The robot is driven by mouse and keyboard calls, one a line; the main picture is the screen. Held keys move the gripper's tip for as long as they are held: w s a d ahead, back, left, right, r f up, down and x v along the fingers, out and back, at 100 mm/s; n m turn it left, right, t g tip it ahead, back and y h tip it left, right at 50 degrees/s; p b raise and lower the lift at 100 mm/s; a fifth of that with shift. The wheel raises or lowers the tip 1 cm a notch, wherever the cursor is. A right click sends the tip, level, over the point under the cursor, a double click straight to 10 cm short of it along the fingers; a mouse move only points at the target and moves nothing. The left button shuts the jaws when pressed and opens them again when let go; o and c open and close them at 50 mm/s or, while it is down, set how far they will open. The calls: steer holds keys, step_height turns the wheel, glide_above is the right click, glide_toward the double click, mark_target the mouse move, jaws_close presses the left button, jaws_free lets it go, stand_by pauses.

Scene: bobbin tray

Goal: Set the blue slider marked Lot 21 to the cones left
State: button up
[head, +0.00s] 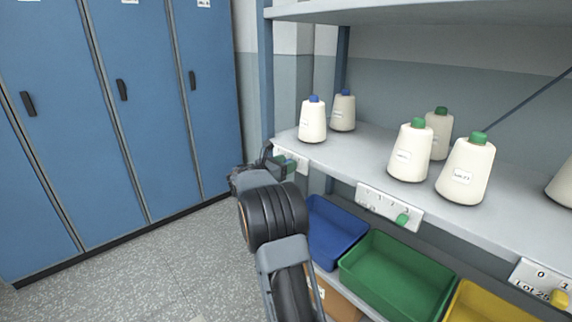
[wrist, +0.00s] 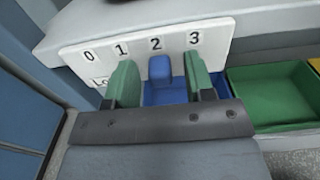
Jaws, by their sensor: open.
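The blue slider (wrist: 160,68) sits below the 2 on a white plate (wrist: 75,57) numbered 0 to 3. The lot text on the plate is mostly covered by my gripper. My gripper (wrist: 161,82) is open, one green finger on each side of the slider, below the 1 and the 3. I cannot tell whether either finger touches it. In the head view the plate (head: 302,162) is on the shelf edge, and my gripper hides the slider. Two white cones with blue tops, a front one (head: 312,122) and a rear one (head: 343,112), stand above this plate.
Green-topped cones (head: 410,152) stand further right above a plate with a green slider (head: 403,219). Blue (head: 333,232), green (head: 392,275) and yellow (head: 490,304) bins sit below the shelf (head: 350,163). Blue lockers (head: 150,110) stand left; the floor before them is clear.

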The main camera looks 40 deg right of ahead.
steer(key=a+p, duration=0.1)
steer(key=a, duration=1.2)
steer(key=shift+a+p, duration=0.4)
steer(key=s+a+f+m+g+y, duration=0.1)
steer(key=s+a+f+m+y, duration=0.1)
steer(key=s+f+m+y, duration=0.45)
steer(key=s+a+m+y+p, duration=0.4)
steer(key=s+a+p, duration=0.1)
steer(key=a+p, duration=0.15)
steer(key=s+a+r+m+t+y+p, duration=0.1)
steer(key=s+a+r+m+y+p, duration=0.1)
steer(key=s+a+r+p, duration=0.2)
steer(key=s+a+r+m+t+y+p, duration=0.2)
steer(key=s+a+r+m+y+p, duration=0.1)
steer(key=r, duration=0.6)
steer(key=s+a+r+m+t+y+p, duration=0.1)
steer(key=s+a+r+m+y+p, duration=0.1)
steer(key=s+a+r+p, duration=0.2)
step_height(320, 180, up, 3)
steer(key=a+p, duration=0.2)
steer(key=p, duration=0.1)
steer(key=shift+s+a+t+y+p, duration=0.3)
steer(key=shift+s+a+y+p, duration=0.05)
steer(key=shift+s+a, duration=0.05)
steer(key=shift+m, duration=0.25)
